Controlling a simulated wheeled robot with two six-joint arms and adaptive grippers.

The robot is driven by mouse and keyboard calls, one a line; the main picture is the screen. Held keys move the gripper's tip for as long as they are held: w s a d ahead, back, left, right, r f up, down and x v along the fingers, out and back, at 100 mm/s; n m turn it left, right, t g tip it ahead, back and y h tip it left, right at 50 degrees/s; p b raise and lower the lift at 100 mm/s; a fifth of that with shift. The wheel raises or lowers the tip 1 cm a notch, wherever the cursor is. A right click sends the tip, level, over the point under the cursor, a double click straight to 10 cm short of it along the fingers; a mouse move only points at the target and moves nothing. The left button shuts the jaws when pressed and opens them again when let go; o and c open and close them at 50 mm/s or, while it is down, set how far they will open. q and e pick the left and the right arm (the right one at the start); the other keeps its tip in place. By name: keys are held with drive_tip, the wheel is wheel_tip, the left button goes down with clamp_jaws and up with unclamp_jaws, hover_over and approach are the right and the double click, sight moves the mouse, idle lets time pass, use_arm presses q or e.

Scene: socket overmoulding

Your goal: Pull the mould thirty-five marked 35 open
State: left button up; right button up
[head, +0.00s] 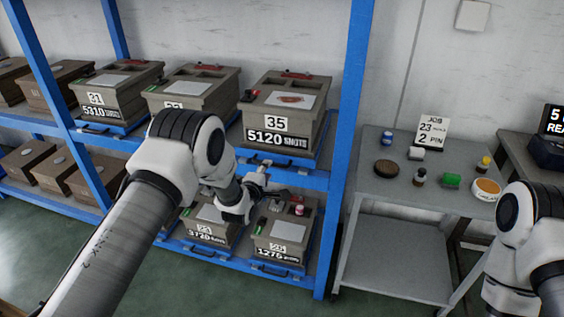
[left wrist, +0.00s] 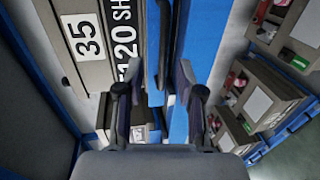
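The mould marked 35 (head: 312,122) is a grey-brown box on the upper shelf of the blue rack, with "5120 SHOTS" on its front and a white sheet with a red mark on top. In the left wrist view its front (left wrist: 95,75) appears turned sideways, beside a blue tray edge (left wrist: 204,28) with a dark bar handle (left wrist: 166,40). My left gripper (head: 262,184) is just below and in front of this mould. In the left wrist view my left gripper (left wrist: 160,100) is open, its fingers apart with the handle's end between them; contact cannot be told. My right gripper is out of view.
More moulds (head: 285,232) sit below my left gripper. A blue rack post (head: 346,130) stands right of mould 35. A grey table (head: 392,190) with small items and a job card is further right.

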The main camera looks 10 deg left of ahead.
use_arm(q)
drive_tip(key=x, duration=0.6)
drive_tip(key=shift+a+f, duration=0.15)
drive_tip(key=shift+f, duration=0.05)
clamp_jaws()
drive_tip(key=shift+s+f, duration=0.1)
drive_tip(key=shift+s, duration=0.05)
